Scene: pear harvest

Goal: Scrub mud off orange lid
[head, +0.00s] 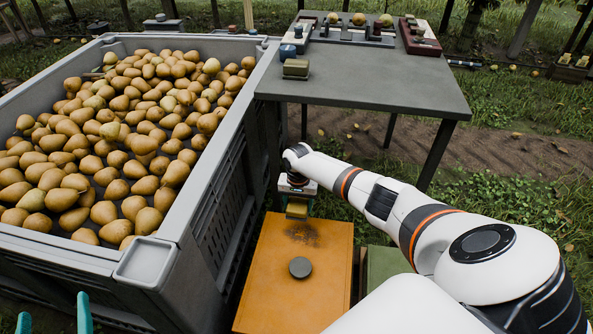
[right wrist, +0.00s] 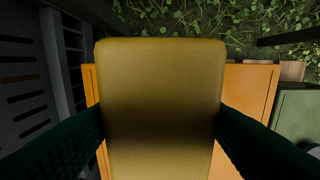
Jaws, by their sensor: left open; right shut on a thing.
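The orange lid (head: 268,283) lies below the crate's right side, with a round dark knob (head: 300,267) on it. A dark mud patch (head: 302,233) is near the lid's far edge. My right gripper (head: 297,196) is shut on a yellow-brown sponge-like block (head: 296,210) at that far edge, just beyond the mud. In the right wrist view the block (right wrist: 160,95) fills the middle between dark green fingers and hides much of the lid (right wrist: 250,88). I cannot tell whether the block touches the lid. My left gripper (head: 54,316) is open at the bottom left, fingers apart, empty.
A large grey crate (head: 205,190) full of pears stands left of the lid. A grey table (head: 370,85) behind holds a green-topped block (head: 296,69), trays and several pears. A green lid or box (head: 385,264) sits right of the orange lid.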

